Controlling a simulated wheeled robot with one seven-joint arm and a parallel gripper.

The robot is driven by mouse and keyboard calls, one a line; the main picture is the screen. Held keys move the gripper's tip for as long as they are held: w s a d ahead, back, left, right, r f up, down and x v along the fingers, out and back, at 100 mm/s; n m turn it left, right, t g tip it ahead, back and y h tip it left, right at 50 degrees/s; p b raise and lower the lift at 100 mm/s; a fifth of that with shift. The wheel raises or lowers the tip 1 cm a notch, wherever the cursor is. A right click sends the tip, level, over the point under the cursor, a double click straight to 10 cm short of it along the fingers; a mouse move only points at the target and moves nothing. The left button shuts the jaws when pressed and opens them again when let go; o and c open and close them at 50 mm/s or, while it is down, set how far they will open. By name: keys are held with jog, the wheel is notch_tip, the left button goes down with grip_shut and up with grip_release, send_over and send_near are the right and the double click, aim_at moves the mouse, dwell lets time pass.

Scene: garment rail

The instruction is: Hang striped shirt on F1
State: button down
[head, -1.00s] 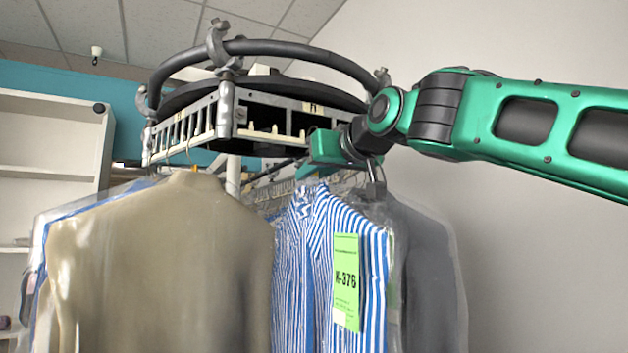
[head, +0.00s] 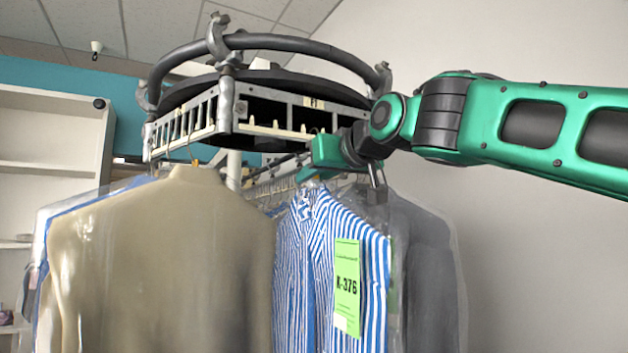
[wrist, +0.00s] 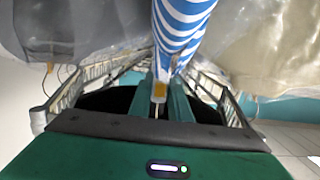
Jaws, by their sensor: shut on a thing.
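The blue-and-white striped shirt (head: 318,270) hangs below the rail in the head view, with a green tag (head: 347,287) reading K-376 on it. My gripper (head: 308,172) is above its collar and shut on its hanger; the hanger itself is mostly hidden. In the wrist view the striped shirt (wrist: 181,25) extends from my gripper's fingers (wrist: 160,95), with a small orange-yellow piece between them. The F1 label (head: 311,103) is on the rail's slotted frame, just above and beside my gripper. Whether the hanger's hook touches the rail cannot be seen.
The round rail (head: 232,128) has a slotted metal frame and a dark upper ring. A beige garment (head: 160,265) hangs close on the left, a grey one in clear plastic (head: 430,270) on the right. White shelves (head: 50,150) stand at far left. The right side is open wall.

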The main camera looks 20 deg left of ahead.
jog(key=shift+f, duration=0.5)
jog(key=c, duration=1.6)
grip_release()
jog(key=shift+o, duration=0.2)
jog(key=v, duration=1)
jog(key=shift+s+d, duration=0.2)
jog(key=shift+d, duration=0.15)
jog(key=shift+o, duration=1)
